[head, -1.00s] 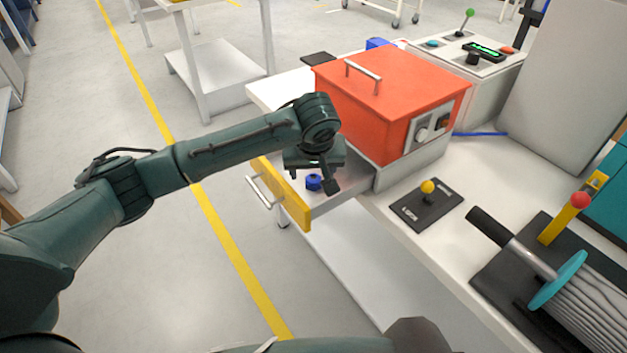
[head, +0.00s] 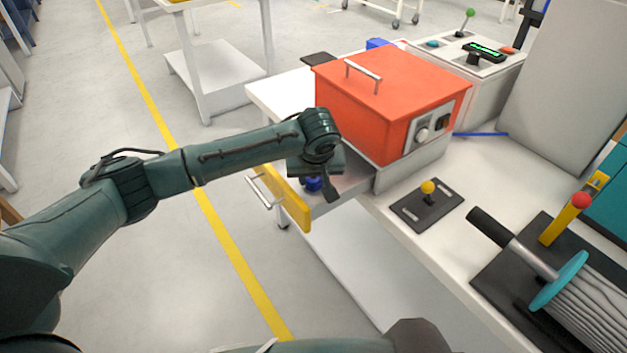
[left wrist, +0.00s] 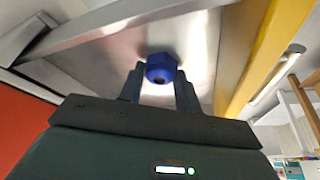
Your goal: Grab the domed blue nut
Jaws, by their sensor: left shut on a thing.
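The domed blue nut (head: 314,184) is inside the open drawer with the yellow front (head: 291,204). In the left wrist view the nut (left wrist: 161,69) sits between the two dark fingers, against the bare metal drawer floor (left wrist: 200,35). My left gripper (head: 318,188) reaches down into the drawer and is shut on the nut. The gripper body hides part of the nut in the head view. I cannot tell whether the nut still touches the drawer floor. My right gripper is in neither view.
A red box (head: 385,95) with a handle stands right above the drawer. A black plate with a yellow-knobbed lever (head: 427,188) lies on the bench. A cable reel (head: 585,300) is at the lower right. The floor left of the drawer is clear.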

